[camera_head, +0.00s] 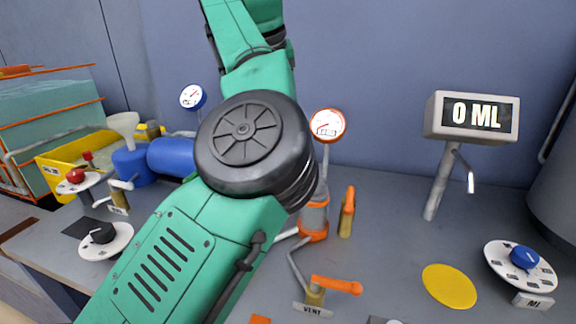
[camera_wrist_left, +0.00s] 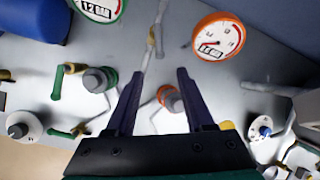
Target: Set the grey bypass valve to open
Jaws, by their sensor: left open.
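In the left wrist view, a small brass valve with a pale grey lever (camera_wrist_left: 159,20), which looks like the bypass valve, stands between the green-rimmed and orange-rimmed gauges. Its lever points toward the top of the picture. My left gripper (camera_wrist_left: 160,76) is open and empty; the valve shows beyond its fingertips, apparently apart from them. I cannot tell the exact gap. In the head view my left arm crosses the middle and hides this valve and the gripper. My right gripper is not in view.
An orange-rimmed gauge (camera_head: 327,124), an upright orange-handled valve (camera_head: 347,212) and an orange-handled vent valve (camera_head: 332,287) stand right of my arm. Green-handled valves (camera_wrist_left: 60,82) show in the wrist view. The 0 ML display (camera_head: 474,115) and blue-knob dial (camera_head: 524,260) are farther right.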

